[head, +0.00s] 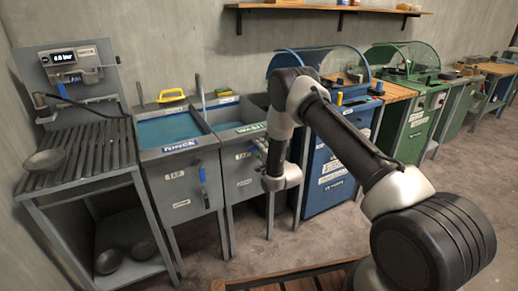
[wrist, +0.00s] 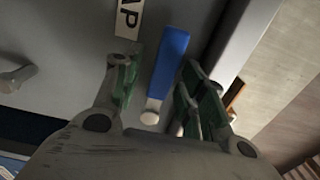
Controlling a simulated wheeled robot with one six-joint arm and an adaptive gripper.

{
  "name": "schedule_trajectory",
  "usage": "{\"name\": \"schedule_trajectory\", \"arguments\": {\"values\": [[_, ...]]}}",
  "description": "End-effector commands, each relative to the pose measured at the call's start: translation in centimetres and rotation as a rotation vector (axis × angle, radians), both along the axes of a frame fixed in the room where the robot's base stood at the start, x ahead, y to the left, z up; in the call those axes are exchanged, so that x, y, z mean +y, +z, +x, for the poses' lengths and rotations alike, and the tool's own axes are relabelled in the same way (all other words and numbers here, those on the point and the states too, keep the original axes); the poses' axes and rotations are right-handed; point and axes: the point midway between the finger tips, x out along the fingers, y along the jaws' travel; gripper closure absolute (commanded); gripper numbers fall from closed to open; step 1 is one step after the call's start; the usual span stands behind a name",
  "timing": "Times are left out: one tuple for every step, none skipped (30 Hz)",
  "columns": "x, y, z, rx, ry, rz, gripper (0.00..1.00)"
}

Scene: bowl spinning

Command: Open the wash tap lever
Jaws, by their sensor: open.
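The blue tap lever (wrist: 170,62) shows in the wrist view on a grey panel, beside a white label (wrist: 129,18) reading "AP", its first letter cut off. My gripper (wrist: 158,70) is open, with its green-padded fingers on either side of the lever. I cannot tell whether either finger touches it. In the head view my gripper is at the front of the right-hand grey tub (head: 242,131), near its TAP label (head: 243,155), and is mostly hidden by my arm. That tub's lever is hard to make out there.
The left-hand tub (head: 182,152) has its own blue lever (head: 203,174) hanging down on its front. A slatted rack (head: 78,152) with a bowl (head: 45,160) stands at far left. A blue machine (head: 325,170) stands close to the right of my gripper.

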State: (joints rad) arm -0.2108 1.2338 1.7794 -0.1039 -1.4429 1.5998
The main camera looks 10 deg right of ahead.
Motion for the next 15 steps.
{"name": "schedule_trajectory", "arguments": {"values": [[-0.1, 0.0, -0.2, 0.001, 0.000, 0.000, 0.59], [-0.1, 0.0, -0.4, 0.001, 0.000, 0.000, 0.59], [-0.3, 0.0, -0.8, 0.001, 0.000, 0.000, 0.59], [-0.4, -0.1, -1.2, 0.003, 0.000, -0.001, 0.59], [-0.6, -0.1, -1.7, 0.002, 0.000, -0.001, 0.59], [-0.8, -0.1, -2.4, 0.004, -0.001, -0.001, 0.59], [-1.0, -0.1, -3.0, 0.003, -0.001, -0.001, 0.59], [-1.2, -0.1, -3.7, 0.005, -0.001, -0.002, 0.59], [-1.5, -0.1, -4.6, 0.004, -0.001, -0.001, 0.59], [-1.7, -0.1, -5.2, 0.004, -0.001, -0.001, 0.59], [-1.9, -0.1, -5.9, 0.004, -0.001, 0.000, 0.59], [-2.2, -0.1, -6.8, 0.004, 0.000, 0.000, 0.59], [-2.4, -0.1, -7.4, 0.004, 0.000, 0.000, 0.59], [-2.6, -0.1, -8.0, 0.004, 0.000, 0.000, 0.59], [-2.9, -0.1, -8.7, 0.004, -0.001, 0.000, 0.59]]}}
